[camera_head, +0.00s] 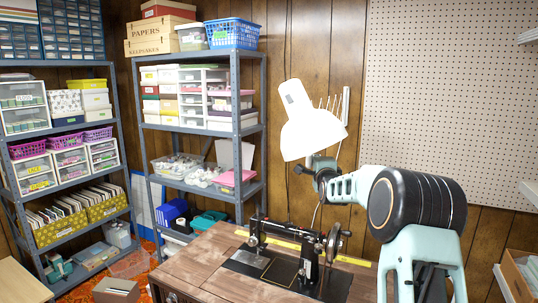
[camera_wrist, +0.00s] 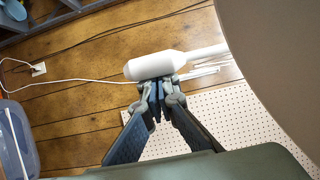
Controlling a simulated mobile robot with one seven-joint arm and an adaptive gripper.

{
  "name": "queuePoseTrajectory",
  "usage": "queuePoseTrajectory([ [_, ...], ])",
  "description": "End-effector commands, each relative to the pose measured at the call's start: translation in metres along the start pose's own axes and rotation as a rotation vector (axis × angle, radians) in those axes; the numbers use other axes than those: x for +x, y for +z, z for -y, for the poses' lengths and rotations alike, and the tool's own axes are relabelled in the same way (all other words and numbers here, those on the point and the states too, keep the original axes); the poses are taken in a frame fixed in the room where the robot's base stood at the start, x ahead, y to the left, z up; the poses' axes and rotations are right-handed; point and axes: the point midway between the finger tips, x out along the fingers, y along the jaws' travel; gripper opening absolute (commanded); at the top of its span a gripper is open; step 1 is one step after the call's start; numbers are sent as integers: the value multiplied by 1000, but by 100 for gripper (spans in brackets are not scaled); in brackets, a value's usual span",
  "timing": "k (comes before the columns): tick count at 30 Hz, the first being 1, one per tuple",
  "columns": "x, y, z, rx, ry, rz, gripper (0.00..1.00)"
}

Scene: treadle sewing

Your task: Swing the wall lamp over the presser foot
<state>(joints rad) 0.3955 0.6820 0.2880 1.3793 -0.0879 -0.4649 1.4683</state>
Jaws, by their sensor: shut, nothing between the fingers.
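The white wall lamp (camera_head: 312,128) shows its cone shade tilted down, above and to the right of the sewing machine's needle end in the picture. The black sewing machine (camera_head: 309,262) stands on the wooden table; its presser foot is too small to make out. My gripper (camera_head: 318,164) is beside the lower edge of the shade in the head view, partly hidden by my wrist. In the wrist view my gripper (camera_wrist: 160,84) is shut and empty, its tips right at a white cylindrical part of the lamp (camera_wrist: 158,66). I cannot tell if they touch.
A pegboard (camera_head: 450,100) covers the wall at the right. Metal shelves (camera_head: 236,100) with boxes stand at the left. The wooden table top (camera_head: 205,262) is clear left of the machine. A large brownish curved surface fills the wrist view's upper right.

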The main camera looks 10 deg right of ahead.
Motion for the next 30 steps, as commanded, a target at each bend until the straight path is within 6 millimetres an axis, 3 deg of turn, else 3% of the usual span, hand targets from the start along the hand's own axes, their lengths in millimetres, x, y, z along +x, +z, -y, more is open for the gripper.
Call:
queuePoseTrajectory([
  [30,25,47,0,1,2,4,0],
])
